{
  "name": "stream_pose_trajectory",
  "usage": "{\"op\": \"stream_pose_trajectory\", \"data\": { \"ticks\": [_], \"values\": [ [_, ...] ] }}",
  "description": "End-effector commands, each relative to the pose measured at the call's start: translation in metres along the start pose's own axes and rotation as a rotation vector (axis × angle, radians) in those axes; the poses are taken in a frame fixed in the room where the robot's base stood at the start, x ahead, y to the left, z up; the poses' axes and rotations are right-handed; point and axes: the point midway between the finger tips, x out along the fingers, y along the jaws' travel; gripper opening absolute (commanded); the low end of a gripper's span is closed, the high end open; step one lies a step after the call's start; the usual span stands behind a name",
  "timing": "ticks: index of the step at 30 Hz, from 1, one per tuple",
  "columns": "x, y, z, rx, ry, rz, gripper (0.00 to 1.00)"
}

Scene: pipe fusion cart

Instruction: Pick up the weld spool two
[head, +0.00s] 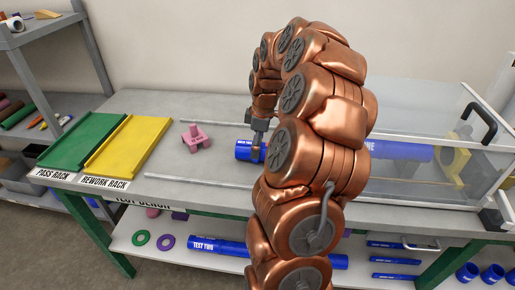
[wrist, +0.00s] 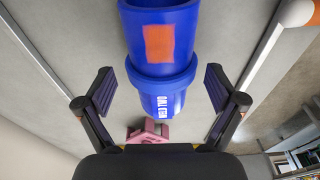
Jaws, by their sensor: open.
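The weld spool two (head: 244,151) is a blue tube lying on the grey bench, partly hidden behind my arm in the head view. In the wrist view the blue spool (wrist: 163,72) shows a raised collar, an orange square patch and upside-down white lettering that seems to read WELD TWO. My gripper (wrist: 160,90) is open, with one finger on each side of the spool and visible gaps between. In the head view my gripper (head: 259,137) is just above the spool, its fingertips partly hidden.
A pink stand (head: 196,138) is close left of the spool. Green (head: 85,138) and yellow (head: 130,145) racks lie further left. A clear-walled enclosure (head: 420,110) with another blue tube (head: 405,151) is on the right. Metal rails (head: 190,181) run along the bench.

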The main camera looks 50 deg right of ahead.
Motion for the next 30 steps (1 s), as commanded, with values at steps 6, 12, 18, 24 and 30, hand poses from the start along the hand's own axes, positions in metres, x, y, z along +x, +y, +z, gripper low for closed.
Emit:
{"op": "stream_pose_trajectory", "data": {
  "ticks": [6,12,18,24,30],
  "values": [
    [0.02,-0.001,0.0,0.0,0.0,-0.002,0.94],
    [0.02,-0.001,0.0,0.0,0.001,-0.001,0.93],
    [0.02,-0.001,0.0,0.0,0.0,-0.001,0.72],
    [0.019,-0.001,0.0,0.0,0.001,-0.001,0.51],
    [0.019,-0.001,0.0,0.0,0.001,-0.001,0.3]
  ]
}}
